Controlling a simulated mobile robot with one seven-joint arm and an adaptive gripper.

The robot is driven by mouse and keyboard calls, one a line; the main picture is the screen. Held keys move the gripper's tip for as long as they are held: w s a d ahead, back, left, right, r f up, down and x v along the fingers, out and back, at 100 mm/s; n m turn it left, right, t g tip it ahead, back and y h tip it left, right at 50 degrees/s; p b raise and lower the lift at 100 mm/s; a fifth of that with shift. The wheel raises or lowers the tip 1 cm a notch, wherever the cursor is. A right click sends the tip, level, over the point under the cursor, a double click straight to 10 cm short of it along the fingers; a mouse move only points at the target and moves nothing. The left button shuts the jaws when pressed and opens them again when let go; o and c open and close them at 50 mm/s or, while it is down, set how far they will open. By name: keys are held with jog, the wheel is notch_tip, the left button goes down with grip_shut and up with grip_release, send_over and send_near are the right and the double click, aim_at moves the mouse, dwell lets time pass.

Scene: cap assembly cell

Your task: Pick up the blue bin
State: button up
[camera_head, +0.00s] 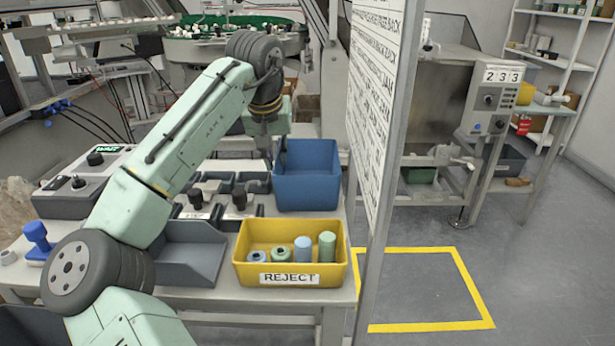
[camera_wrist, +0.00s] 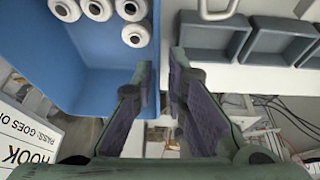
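The blue bin (camera_head: 307,177) stands upright at the back right of the table, behind the yellow bin. In the wrist view the blue bin (camera_wrist: 103,72) fills the upper left, with a few white, dark-holed round parts inside. My gripper (camera_wrist: 162,65) straddles the bin's side wall, one finger inside and one outside. The fingers are partly closed, with a narrow gap around the wall; I see no clear grip. In the head view the fingertips are hidden behind my wrist, at the bin's left edge.
A yellow REJECT bin (camera_head: 290,254) with several cylindrical parts stands in front. A grey open bin (camera_head: 190,252) is to its left, with small grey trays (camera_head: 225,183) behind. A sign panel (camera_head: 378,95) on a post rises close to the blue bin's right. Yellow-marked floor (camera_head: 420,290) is clear.

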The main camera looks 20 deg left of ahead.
aim_at(279, 167)
jog(key=x, duration=0.4)
jog(key=shift+d+f, duration=0.1)
jog(key=shift+d, duration=0.05)
jog(key=shift+c, duration=0.3)
grip_shut()
